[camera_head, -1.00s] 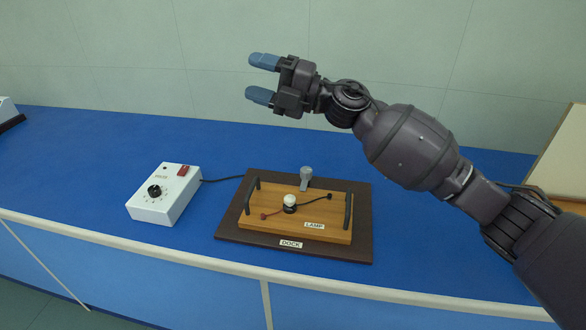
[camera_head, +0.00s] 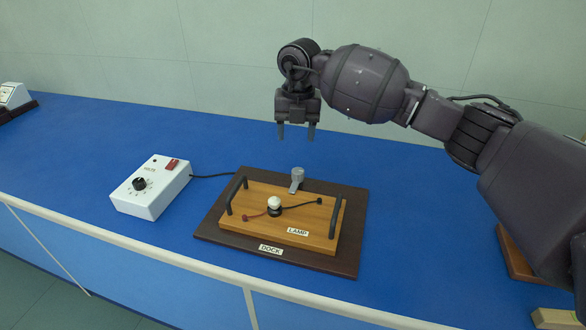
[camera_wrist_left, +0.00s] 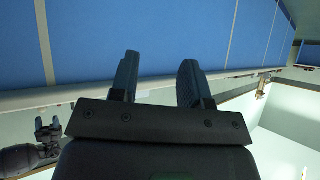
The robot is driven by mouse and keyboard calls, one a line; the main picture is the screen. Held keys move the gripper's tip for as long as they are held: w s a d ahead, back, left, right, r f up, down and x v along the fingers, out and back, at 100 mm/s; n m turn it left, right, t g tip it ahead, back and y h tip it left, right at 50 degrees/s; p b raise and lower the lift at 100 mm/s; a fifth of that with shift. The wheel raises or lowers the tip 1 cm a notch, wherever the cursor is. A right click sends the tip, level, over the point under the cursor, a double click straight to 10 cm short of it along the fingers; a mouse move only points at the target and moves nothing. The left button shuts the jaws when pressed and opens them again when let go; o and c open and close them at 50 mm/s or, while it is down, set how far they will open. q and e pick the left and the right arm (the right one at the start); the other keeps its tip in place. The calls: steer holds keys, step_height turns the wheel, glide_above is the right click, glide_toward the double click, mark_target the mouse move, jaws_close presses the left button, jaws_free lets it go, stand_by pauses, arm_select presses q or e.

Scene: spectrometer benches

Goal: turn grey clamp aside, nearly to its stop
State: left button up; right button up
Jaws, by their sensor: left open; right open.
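The grey clamp (camera_head: 297,178) stands at the back edge of the lamp board, its round head up and its arm reaching forward onto the board. The wooden lamp board (camera_head: 240,205) has a white bulb, two dark handles and a LAMP label, and lies on the dark brown dock (camera_head: 340,259). My right gripper (camera_head: 296,135) is open and empty, pointing down above and behind the clamp, apart from it. My left gripper (camera_wrist_left: 154,75) is open and empty in the left wrist view, near the blue bench's edge.
A white control box (camera_head: 150,190) with a black knob and red switch stands left of the dock, its cable running to the dock. A brown wooden item (camera_head: 518,258) lies at right, partly behind my right arm. The blue bench behind the dock is clear.

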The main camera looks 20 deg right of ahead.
mark_target(298, 170)
steer(key=shift+m, duration=0.4)
steer(key=f, duration=0.3)
steer(key=f+b, duration=0.1)
steer(key=f, duration=0.6)
steer(key=shift+s+d+f+b, duration=0.2)
steer(key=shift+s+f+b, duration=0.1)
steer(key=shift+f+b, duration=0.1)
steer(key=c, duration=0.9)
